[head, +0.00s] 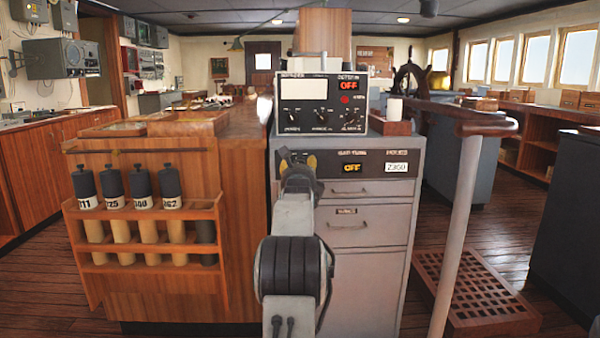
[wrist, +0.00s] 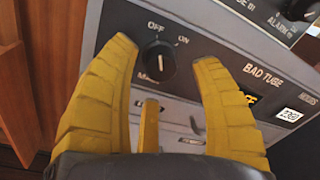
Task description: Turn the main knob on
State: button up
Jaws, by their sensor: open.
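The main knob (wrist: 158,62) is a round black knob on a dark panel, with OFF printed above left of it and ON above right. Which mark it points at is too small to tell surely. The wrist view does not show clear contact with the knob. In the head view my gripper (head: 298,160) is in front of the grey cabinet's dark panel (head: 385,157) and hides the knob.
On the panel, a small amber display (head: 352,167) reads OFF. Above stands a control box (head: 320,104) with several knobs and a red OFF display (head: 347,86). A wooden rack (head: 150,207) of dark-capped tubes is at left. A handrail post (head: 458,230) stands at right.

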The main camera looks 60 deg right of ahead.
jog(key=shift+p+x, duration=0.3)
jog(key=shift+x, duration=1.15)
jog(key=shift+c, duration=0.2)
grip_shut()
